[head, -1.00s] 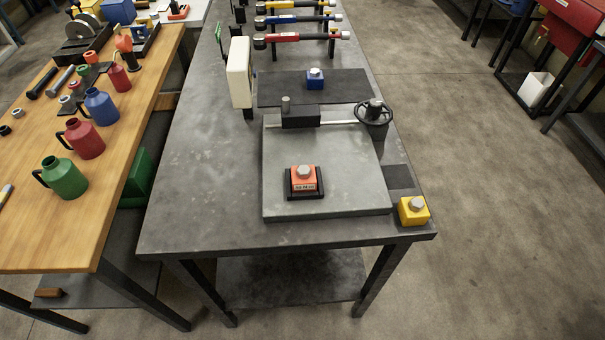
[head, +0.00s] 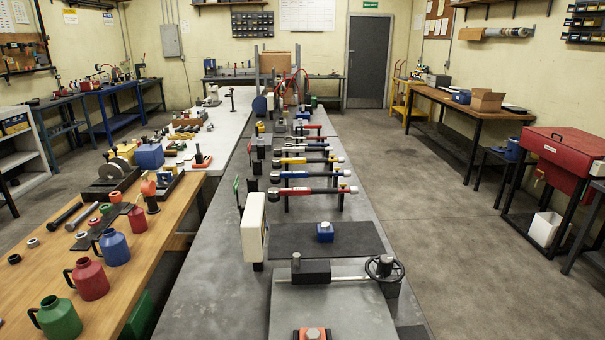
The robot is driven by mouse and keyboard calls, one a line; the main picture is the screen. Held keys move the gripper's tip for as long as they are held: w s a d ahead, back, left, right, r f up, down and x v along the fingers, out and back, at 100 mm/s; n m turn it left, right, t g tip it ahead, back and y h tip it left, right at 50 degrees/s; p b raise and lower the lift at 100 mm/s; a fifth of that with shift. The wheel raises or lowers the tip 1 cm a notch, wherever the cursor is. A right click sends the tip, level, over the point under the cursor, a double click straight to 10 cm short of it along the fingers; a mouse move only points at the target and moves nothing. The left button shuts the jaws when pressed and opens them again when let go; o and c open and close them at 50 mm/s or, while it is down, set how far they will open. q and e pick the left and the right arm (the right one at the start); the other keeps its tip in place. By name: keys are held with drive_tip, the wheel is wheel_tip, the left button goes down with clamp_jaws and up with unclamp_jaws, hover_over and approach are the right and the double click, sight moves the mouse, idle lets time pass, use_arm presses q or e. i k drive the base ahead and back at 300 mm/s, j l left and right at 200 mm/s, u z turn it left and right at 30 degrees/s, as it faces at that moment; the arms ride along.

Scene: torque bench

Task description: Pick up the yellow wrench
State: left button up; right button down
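The yellow wrench (head: 304,160) lies crosswise on a rack on the long grey metal bench, with its dark head end to the left. It is the third wrench from the front, behind a red wrench (head: 309,191) and a blue wrench (head: 306,174). More wrenches lie in a row behind it. Neither of my grippers is in view.
A cream display box (head: 253,227) stands left of the rack. A wooden bench (head: 60,255) with colored jugs runs along the left.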

sight(277, 163)
drive_tip(key=l+z, duration=0.25)
drive_tip(key=z, duration=0.15)
drive_tip(key=l+z, duration=0.55)
drive_tip(key=z, duration=0.25)
drive_tip(key=i+l+z, duration=0.3)
drive_tip(key=i+l, duration=0.95)
drive_tip(key=i+u, duration=0.8)
drive_tip(key=i+l+u, duration=0.2)
drive_tip(key=i+u, duration=0.65)
drive_tip(key=i+l+u, duration=0.1)
drive_tip(key=i+u, duration=0.35)
drive_tip(key=i+l+u, duration=0.2)
drive_tip(key=i+u, duration=0.2)
drive_tip(key=i+l+u, duration=0.3)
drive_tip(key=u, duration=0.15)
